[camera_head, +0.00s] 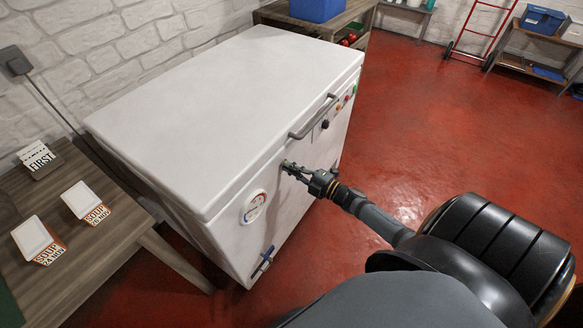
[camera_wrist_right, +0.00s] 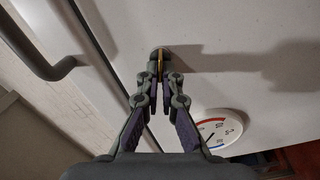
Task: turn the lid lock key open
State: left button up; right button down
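The white chest freezer (camera_head: 222,108) has its lid down, with a grey bar handle (camera_head: 314,117) on the lid's front edge. The handle also shows at upper left in the right wrist view (camera_wrist_right: 66,66). A thin brass key (camera_wrist_right: 160,62) sits in a dark lock on the front face, below the lid edge. My right gripper (camera_head: 290,168) reaches this spot in the head view. In the wrist view its fingertips (camera_wrist_right: 160,85) are close together, one on each side of the key, with the pads hiding part of it. My left gripper is not in view.
A round dial thermometer (camera_head: 254,207) is beside the lock on the front face, with a blue-handled fitting (camera_head: 263,262) below it. Coloured buttons (camera_head: 336,108) lie past the handle. A wooden table (camera_head: 110,225) with soup cartons stands left. The red floor (camera_head: 430,130) is clear to the right.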

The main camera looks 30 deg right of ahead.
jog(key=shift+f+n, duration=0.15)
jog(key=shift+n, duration=0.75)
jog(key=shift+f+n, duration=0.15)
jog(key=shift+n, duration=0.75)
jog(key=c, duration=2)
grip_release()
jog(key=o, duration=0.4)
jog(key=shift+o, duration=0.2)
jog(key=v, duration=1.2)
jog(key=shift+d+f, duration=0.1)
